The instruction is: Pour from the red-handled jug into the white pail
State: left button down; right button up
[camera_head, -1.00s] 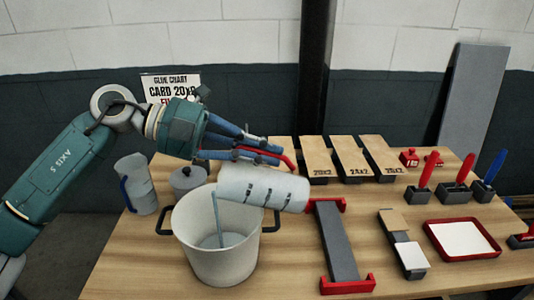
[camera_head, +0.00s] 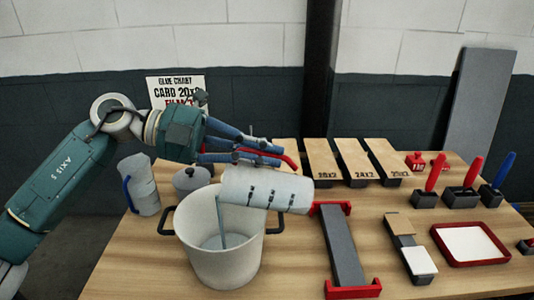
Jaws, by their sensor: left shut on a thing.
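The red-handled jug (camera_head: 268,188) is light grey with dark marks on its side. It is tipped onto its side, its mouth end to the left over the white pail (camera_head: 196,258). A thin grey stream (camera_head: 221,220) runs from that end down into the pail. A small grey pool (camera_head: 222,241) shows on the pail's floor. My left gripper (camera_head: 275,155) is shut on the jug's red handle, above the jug. The fingers partly hide the handle. The pail stands upright, with dark handles on both sides. My right gripper is not in view.
A blue-handled jug (camera_head: 141,186) and a lidded grey pot (camera_head: 191,180) stand behind the pail at left. To the right are a red-ended clamp fixture (camera_head: 343,250), a red tray (camera_head: 437,232), boards (camera_head: 358,158) and handled tools (camera_head: 437,170).

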pick_arm(q)
jog(key=shift+a+h+b, duration=0.6)
jog(key=shift+b, duration=0.5)
dwell(0.6)
dwell(0.5)
jog(key=shift+r+p, duration=0.15)
jog(key=shift+p, duration=0.3)
jog(key=p, duration=1.2)
jog(key=shift+w+r, duration=0.1)
jog(key=shift+r, duration=0.1)
jog(key=shift+f+p, duration=0.3)
jog(key=shift+p, duration=0.2)
jog(key=shift+f, duration=0.15)
jog(key=shift+b, duration=0.3)
jog(key=shift+a+r+h+b, duration=0.4)
jog(key=shift+a+h+b, duration=0.15)
jog(key=shift+b, duration=0.1)
